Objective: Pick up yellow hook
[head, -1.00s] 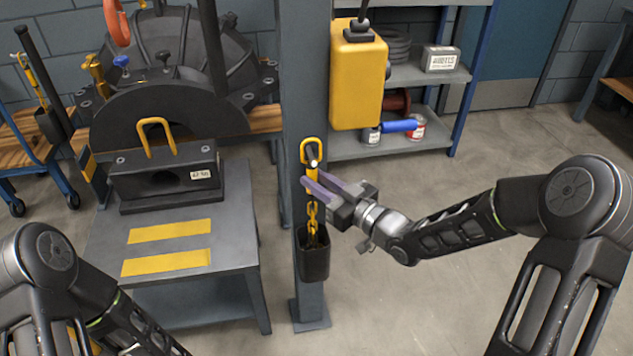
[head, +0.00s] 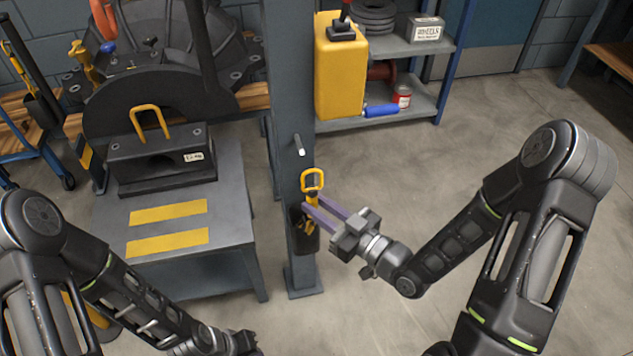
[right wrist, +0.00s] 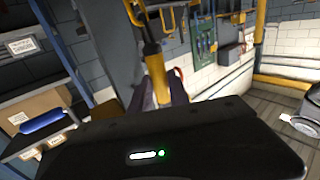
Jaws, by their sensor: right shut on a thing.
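The yellow hook (head: 313,181), with a looped top and a dark middle, is in front of the grey post in the head view, below and clear of the peg (head: 299,146). My right gripper (head: 312,207) is shut on it just below the loop. In the right wrist view the yellow hook (right wrist: 156,75) stands between the purple fingers (right wrist: 158,95). A dark pouch (head: 304,240) is behind the fingers; the chain is mostly hidden. My left gripper (head: 238,343) is at the bottom edge, partly cut off, and its fingers cannot be made out.
The grey post (head: 283,95) stands close behind the hook. A bench (head: 225,215) with a dark casing block (head: 165,165) is to the left.

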